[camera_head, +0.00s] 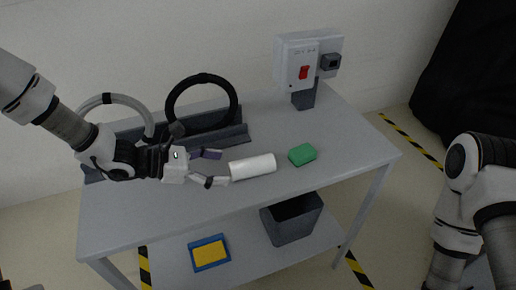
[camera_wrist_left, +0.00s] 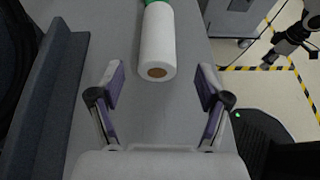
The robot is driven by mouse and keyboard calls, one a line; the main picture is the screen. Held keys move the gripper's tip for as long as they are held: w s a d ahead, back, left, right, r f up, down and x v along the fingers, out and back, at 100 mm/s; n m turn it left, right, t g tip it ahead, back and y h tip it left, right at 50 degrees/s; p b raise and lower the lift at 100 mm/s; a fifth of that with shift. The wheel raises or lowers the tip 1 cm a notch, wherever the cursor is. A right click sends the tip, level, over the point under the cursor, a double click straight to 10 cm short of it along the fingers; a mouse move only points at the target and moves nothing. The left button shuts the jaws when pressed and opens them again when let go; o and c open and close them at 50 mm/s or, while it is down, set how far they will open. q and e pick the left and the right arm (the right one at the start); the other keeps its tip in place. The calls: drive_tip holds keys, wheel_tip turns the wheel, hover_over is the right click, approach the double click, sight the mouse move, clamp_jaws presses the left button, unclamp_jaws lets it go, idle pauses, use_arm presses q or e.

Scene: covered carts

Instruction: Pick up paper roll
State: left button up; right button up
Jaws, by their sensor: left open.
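A white paper roll (camera_head: 253,167) lies on its side on the grey table top, left of a green block. In the left wrist view the roll (camera_wrist_left: 157,45) points its brown core end at my left gripper. My left gripper (camera_head: 216,168) is open, with its fingertips close to the roll's left end. In the left wrist view the left gripper (camera_wrist_left: 160,88) has its two fingers spread wide, with the roll ahead and roughly centred between them. Nothing is between the fingers. My right arm is at the right edge of the head view, but its gripper is not visible there.
The green block (camera_head: 302,154) sits just beyond the roll. Behind is a grey rack (camera_head: 235,134) with black and grey rings. A box with a red switch (camera_head: 303,73) stands at the back right. The lower shelf holds a dark bin (camera_head: 291,222) and a blue-yellow tray (camera_head: 209,253).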

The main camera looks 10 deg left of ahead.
sight(230, 168)
use_arm(q)
drive_tip(key=x, duration=0.2)
drive_tip(key=shift+w+d+f, duration=0.1)
drive_tip(key=shift+w+d, duration=0.1)
drive_tip(key=shift+d, duration=0.45)
drive_tip(key=x, duration=0.4)
drive_tip(key=shift+w+d+f, duration=0.1)
drive_tip(key=shift+w+f, duration=0.1)
drive_tip(key=shift+w, duration=0.25)
drive_tip(key=shift+s+r, duration=0.15)
drive_tip(key=shift+c, duration=0.4)
drive_tip(key=c, duration=1.3)
